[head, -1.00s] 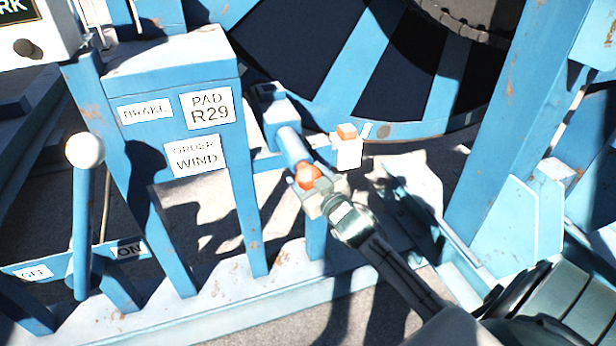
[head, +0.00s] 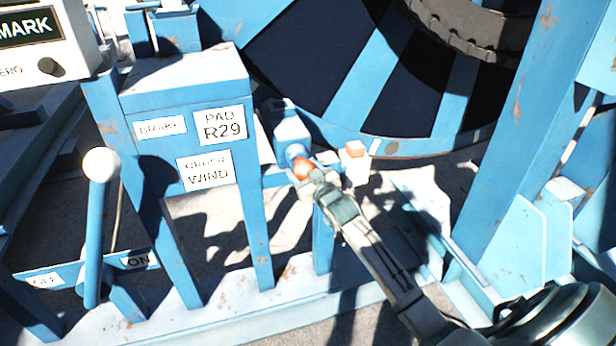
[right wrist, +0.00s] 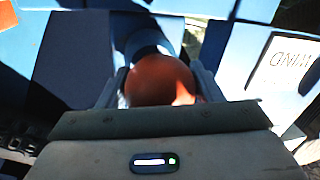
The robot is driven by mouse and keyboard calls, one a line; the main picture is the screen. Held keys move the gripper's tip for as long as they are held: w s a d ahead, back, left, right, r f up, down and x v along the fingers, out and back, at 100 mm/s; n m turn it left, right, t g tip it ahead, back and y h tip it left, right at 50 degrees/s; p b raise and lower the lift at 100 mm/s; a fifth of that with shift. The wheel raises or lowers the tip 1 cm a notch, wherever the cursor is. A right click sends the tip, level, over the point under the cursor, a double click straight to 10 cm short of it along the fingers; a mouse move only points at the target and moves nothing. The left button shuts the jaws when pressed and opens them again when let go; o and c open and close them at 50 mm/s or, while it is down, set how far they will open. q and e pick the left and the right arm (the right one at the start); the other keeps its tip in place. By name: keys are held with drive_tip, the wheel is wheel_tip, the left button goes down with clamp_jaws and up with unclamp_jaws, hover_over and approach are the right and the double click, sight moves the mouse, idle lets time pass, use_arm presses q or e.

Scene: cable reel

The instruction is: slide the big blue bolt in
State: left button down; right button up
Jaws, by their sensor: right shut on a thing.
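The big blue bolt (head: 293,152) ends in an orange knob (head: 301,168). Only a short length of its blue shaft shows between the knob and the blue housing (head: 290,128) beside the reel. My right gripper (head: 306,178) is shut on the orange knob. In the right wrist view, the knob (right wrist: 160,80) sits between the two fingers, with the blue shaft (right wrist: 146,40) running away behind it. My left gripper is not in view.
A small white block with an orange top (head: 356,164) stands close to the right of my gripper. The large blue reel (head: 365,80) is behind. A labelled blue post (head: 185,95) and a white-knobbed lever (head: 101,165) stand at left. A blue upright (head: 525,110) rises at right.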

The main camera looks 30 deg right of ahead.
drive_tip(key=shift+r, duration=0.2)
drive_tip(key=o, duration=1.2)
drive_tip(key=shift+w, duration=0.1)
drive_tip(key=shift+o, duration=0.7)
drive_tip(key=shift+w+f, duration=0.2)
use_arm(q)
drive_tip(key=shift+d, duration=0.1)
use_arm(e)
drive_tip(key=shift+s, duration=0.15)
drive_tip(key=shift+s, duration=0.35)
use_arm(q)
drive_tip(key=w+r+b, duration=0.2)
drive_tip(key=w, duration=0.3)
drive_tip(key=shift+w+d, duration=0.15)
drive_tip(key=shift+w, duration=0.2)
use_arm(e)
drive_tip(key=s, duration=1)
drive_tip(key=shift+a, duration=0.15)
drive_tip(key=shift+f, duration=0.1)
